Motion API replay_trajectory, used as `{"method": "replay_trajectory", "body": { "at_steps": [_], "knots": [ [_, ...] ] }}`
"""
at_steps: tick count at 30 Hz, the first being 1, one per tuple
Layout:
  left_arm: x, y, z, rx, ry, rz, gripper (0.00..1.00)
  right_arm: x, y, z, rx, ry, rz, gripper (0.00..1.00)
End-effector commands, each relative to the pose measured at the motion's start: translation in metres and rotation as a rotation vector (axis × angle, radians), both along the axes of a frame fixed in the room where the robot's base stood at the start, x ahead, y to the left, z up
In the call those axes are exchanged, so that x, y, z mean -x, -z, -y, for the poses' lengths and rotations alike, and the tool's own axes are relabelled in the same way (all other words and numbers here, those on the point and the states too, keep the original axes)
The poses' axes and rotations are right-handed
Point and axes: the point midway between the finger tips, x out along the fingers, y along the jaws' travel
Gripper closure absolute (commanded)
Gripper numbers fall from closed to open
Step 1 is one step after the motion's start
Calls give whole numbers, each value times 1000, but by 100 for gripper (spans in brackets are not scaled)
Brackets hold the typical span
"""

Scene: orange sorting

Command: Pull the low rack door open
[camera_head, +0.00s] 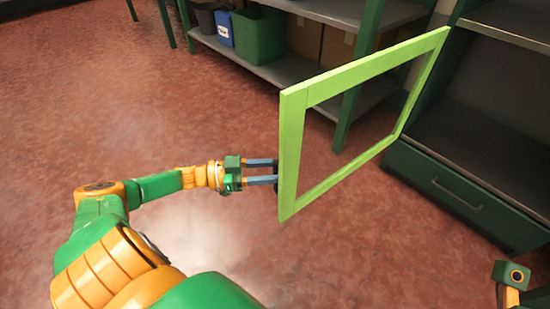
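The low rack door is a light green frame (292,150) with an open middle. It stands swung out from the dark rack (455,135) on the right, with its far edge at the rack. My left gripper (276,171) is at the door's near edge, its two blue fingers pointing right. The fingers look apart, and their tips meet a small dark part, perhaps a handle, partly hidden by the door edge. I cannot tell whether they grip it.
A green drawer (460,195) with a handle is shut below the rack opening. Behind the door, a grey shelf (285,72) holds a green bin (258,36), a blue bin (224,28) and brown boxes. The reddish floor on the left is clear.

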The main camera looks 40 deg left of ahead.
Motion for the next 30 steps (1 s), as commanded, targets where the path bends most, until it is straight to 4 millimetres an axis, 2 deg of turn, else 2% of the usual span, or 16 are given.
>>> {"method": "replay_trajectory", "body": {
  "at_steps": [8,11,15,18,30],
  "knots": [
    [3,0,-4,-3,0,-4,53,-1,-1,0,2,1,-3,50],
    [16,-1,-18,-3,0,-7,53,-2,-7,-1,5,3,-8,50],
    [36,1,-40,-4,1,-5,53,-4,-5,-2,11,6,-37,50],
    [44,1,-49,-2,3,-3,53,-4,-4,-2,14,6,-46,50],
    [47,1,-51,0,4,-1,53,-4,-3,-3,19,5,-48,50]
  ]
}}
